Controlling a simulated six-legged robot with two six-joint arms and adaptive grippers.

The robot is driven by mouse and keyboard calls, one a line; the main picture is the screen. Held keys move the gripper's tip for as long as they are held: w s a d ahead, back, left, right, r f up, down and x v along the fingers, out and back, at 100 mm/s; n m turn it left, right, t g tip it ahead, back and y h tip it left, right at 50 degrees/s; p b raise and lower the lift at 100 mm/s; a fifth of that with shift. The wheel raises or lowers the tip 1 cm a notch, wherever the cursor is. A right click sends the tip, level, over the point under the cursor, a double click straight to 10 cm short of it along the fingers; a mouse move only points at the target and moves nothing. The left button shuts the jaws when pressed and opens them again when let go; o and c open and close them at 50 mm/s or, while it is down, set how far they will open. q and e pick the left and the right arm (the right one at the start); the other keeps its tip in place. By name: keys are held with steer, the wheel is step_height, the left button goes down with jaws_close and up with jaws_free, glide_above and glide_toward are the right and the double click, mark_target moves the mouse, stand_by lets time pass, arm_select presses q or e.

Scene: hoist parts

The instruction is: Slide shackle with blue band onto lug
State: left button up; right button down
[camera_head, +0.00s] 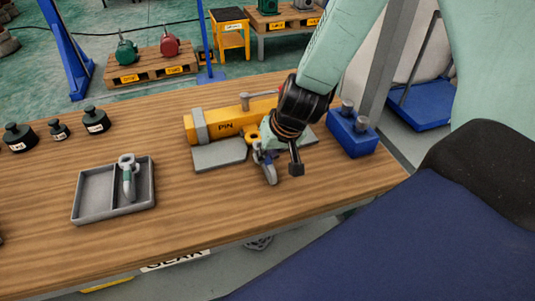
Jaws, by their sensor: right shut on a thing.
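My right gripper (268,152) is shut on the shackle with blue band (270,174), a grey curved piece whose lower end points down toward the table. The gripper hides much of the shackle, and I cannot tell whether it touches the lug. My left gripper is not in view.
A grey two-compartment tray (92,211) holds a shackle with a green band (129,180) in its right compartment. Black weights (96,120) stand at the left. A blue block (350,136) with grey pins stands at the right. The table front is clear.

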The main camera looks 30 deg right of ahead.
steer(key=shift+s, duration=0.1)
steer(key=shift+r, duration=0.1)
steer(key=shift+w+d, duration=0.1)
steer(key=shift+w, duration=0.6)
steer(key=shift+w, duration=0.15)
steer(key=shift+w+d+p, duration=0.2)
steer(key=shift+w+p, duration=0.2)
steer(key=shift+w, duration=0.1)
steer(key=shift+w, duration=0.25)
steer(key=shift+w+d, duration=0.15)
steer(key=shift+w, duration=0.3)
